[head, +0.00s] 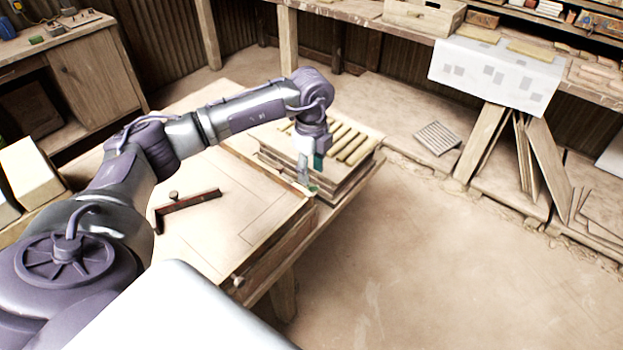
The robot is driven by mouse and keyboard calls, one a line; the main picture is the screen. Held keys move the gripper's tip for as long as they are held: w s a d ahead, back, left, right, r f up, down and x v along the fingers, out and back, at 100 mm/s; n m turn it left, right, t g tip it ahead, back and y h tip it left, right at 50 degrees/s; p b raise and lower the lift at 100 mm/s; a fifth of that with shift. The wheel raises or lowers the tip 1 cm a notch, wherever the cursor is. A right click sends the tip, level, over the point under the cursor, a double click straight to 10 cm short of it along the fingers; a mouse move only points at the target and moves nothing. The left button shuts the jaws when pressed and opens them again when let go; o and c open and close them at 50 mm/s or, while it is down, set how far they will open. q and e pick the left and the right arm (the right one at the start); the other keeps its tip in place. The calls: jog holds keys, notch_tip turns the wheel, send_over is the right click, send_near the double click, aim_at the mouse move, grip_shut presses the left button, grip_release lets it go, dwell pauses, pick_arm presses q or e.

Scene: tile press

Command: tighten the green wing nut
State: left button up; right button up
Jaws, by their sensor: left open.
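My left arm reaches in from the left, and its gripper (308,172) points down at the right end of the wooden bench. The gripper is open, with its fingers close above a small green piece (313,188), which looks like the green wing nut. The piece is small and partly hidden by a finger, so I cannot tell whether they touch. It sits at the corner of the tile press, beside a stack of wooden boards with slats on top (352,147). My right gripper is not in view.
A dark red bar with a knob (188,205) lies on the bench top (225,240). Pale blocks (30,172) stand at the left. A back workbench (385,18) carries a white cloth (495,75) and a crate (425,15).

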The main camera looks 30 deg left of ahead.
aim_at(311, 187)
pick_arm(q)
notch_tip(311, 187, down, 4)
jog(key=shift+f, duration=0.1)
jog(key=shift+f+p, duration=0.3)
jog(key=shift+f, duration=0.1)
grip_shut()
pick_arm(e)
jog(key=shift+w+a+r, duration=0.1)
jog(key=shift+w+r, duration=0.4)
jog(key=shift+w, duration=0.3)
